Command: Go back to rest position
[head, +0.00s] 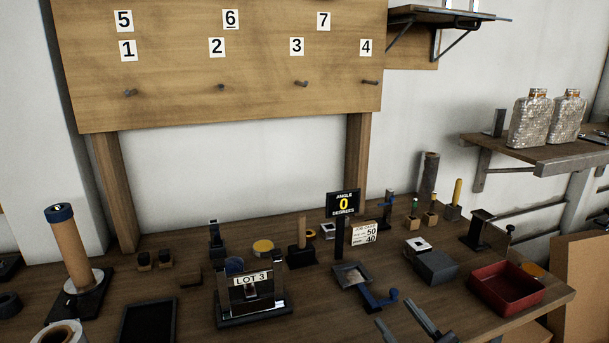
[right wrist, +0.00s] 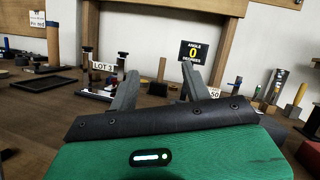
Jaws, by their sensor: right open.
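My right gripper (head: 398,318) shows at the bottom of the head view, with only its finger ends in the picture. Its two fingers are apart with nothing between them; the right wrist view shows the same open fingers (right wrist: 157,88) above the workbench. My left gripper is in neither view.
The wooden bench (head: 185,290) is crowded: a LOT 3 stand (head: 250,295), an angle display (head: 343,204), a red tray (head: 507,288), a grey box (head: 436,267) and a brown roll on a post (head: 70,250). A numbered pegboard (head: 220,75) rises behind.

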